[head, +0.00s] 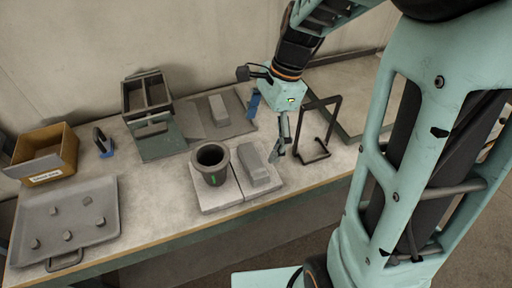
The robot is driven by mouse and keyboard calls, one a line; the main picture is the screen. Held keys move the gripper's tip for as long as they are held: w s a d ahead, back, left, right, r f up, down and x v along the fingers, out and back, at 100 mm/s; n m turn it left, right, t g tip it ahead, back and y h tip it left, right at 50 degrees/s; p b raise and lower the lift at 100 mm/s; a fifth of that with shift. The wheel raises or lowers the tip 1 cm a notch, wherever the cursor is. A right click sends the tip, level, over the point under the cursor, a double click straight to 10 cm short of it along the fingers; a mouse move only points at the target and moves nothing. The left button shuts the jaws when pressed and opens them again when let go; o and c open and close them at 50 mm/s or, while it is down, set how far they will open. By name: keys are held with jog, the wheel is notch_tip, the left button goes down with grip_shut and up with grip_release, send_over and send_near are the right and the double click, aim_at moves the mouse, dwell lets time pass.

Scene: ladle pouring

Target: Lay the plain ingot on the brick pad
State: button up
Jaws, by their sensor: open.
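A light grey ingot-shaped block (254,163) lies on the pale brick pad (205,200), right of a dark crucible (211,163) with a green mark that stands on the same pad. Another grey ingot (218,110) lies on a dark flat plate at the back. I cannot tell from any marking which ingot is the plain one. My gripper (277,153) is open, pointing down just right of the block on the pad. I cannot tell whether a finger touches that block. Its jaws appear empty, seen nearly edge-on.
A black wire stand (318,130) is close to the right of my gripper. A dark divided box (147,95) stands at the back. A labelled cardboard box (45,155) and a grey tray (65,222) with several small lumps are at left. Bare bench lies between tray and pad.

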jog(key=v, duration=0.5)
dwell(0.3)
